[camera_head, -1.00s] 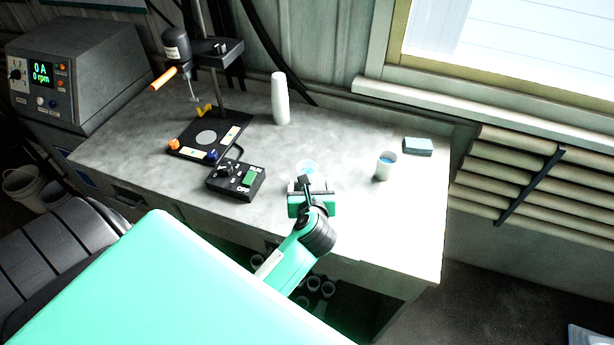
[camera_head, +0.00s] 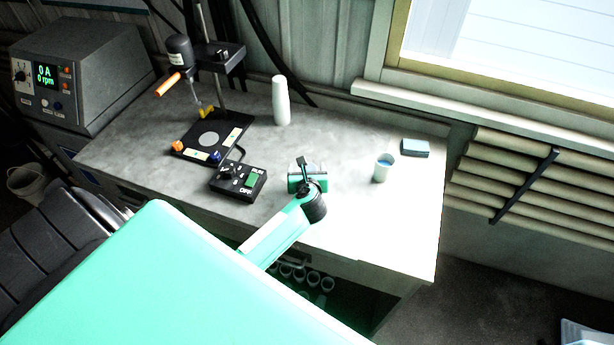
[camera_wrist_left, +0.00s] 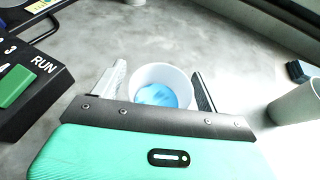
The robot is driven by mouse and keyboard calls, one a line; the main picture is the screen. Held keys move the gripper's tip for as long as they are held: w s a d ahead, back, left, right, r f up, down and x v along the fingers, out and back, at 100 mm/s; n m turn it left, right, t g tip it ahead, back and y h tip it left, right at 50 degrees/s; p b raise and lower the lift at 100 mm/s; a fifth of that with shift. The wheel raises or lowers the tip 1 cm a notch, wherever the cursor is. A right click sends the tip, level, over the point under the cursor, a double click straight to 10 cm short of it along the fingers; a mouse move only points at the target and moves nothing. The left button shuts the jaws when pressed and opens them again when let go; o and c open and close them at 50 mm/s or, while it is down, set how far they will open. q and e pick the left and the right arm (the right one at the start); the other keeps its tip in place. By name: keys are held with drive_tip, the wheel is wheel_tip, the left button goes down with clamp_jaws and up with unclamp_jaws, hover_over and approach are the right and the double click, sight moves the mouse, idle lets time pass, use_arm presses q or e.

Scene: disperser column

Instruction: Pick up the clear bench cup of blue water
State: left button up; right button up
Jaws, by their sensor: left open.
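A translucent cup (camera_wrist_left: 166,73) with blue water (camera_wrist_left: 157,96) stands on the grey bench in the left wrist view. My left gripper (camera_wrist_left: 158,69) is open, with one finger on each side of the cup. Small gaps seem to show between fingers and cup wall, though contact is hard to judge. In the head view my left gripper (camera_head: 307,172) hides this cup. My right gripper is out of view.
A black control box (camera_head: 238,181) sits left of my gripper, with the disperser stand (camera_head: 209,139) behind it. A white cylinder (camera_head: 281,102) stands at the back. A small blue-grey block (camera_head: 415,148) lies at the back right. The bench's front right is clear.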

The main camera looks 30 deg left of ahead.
use_arm(q)
drive_tip(key=shift+w, duration=0.15)
drive_tip(key=c, duration=1.1)
drive_tip(key=shift+o, duration=0.2)
